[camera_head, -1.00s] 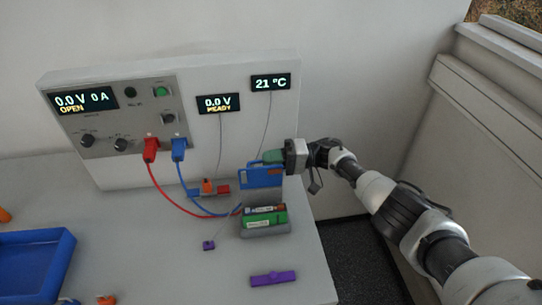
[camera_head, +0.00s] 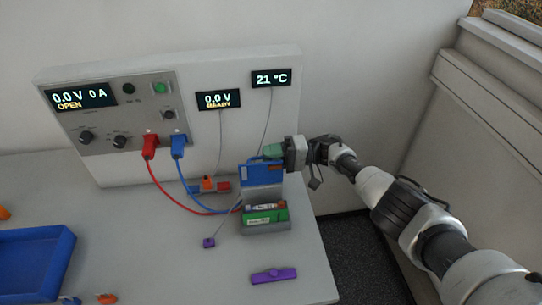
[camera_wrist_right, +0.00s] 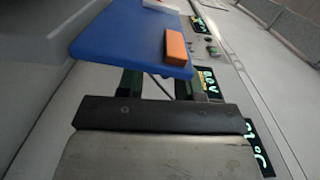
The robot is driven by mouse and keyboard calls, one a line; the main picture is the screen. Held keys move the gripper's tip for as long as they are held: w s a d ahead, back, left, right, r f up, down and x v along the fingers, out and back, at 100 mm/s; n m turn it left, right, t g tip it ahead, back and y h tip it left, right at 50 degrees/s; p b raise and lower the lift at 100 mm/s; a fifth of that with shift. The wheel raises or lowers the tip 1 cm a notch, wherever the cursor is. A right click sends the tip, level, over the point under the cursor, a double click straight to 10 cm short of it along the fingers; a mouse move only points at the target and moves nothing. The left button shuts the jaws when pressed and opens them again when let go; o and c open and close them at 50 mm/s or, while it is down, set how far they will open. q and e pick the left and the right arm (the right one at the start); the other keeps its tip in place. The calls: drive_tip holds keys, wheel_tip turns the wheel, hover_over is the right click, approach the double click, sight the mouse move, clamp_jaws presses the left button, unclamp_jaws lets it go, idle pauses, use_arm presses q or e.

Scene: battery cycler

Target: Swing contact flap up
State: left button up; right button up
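The blue contact flap (camera_head: 262,173) stands up behind the battery holder (camera_head: 265,228) at the table's right end, with a grey panel below its blue part. My right gripper (camera_head: 271,151) is at the flap's top edge, its green fingers partly hidden behind it. In the right wrist view a blue plate (camera_wrist_right: 125,35) with an orange block (camera_wrist_right: 176,47) lies just beyond the fingers (camera_wrist_right: 158,85). The fingers are apart with a gap between them. Whether they touch the flap I cannot tell. A battery (camera_head: 264,207) lies in the holder. My left gripper is not in view.
The cycler panel (camera_head: 120,112) stands behind, with red (camera_head: 150,147) and blue (camera_head: 178,147) plugs and cables running towards the holder. A purple bar (camera_head: 273,276) lies in front. A blue tray (camera_head: 35,262) is at the left. The middle of the table is mostly clear.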

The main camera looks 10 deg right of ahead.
drive_tip(key=d+b, duration=0.4)
drive_tip(key=d, duration=0.7)
idle(0.4)
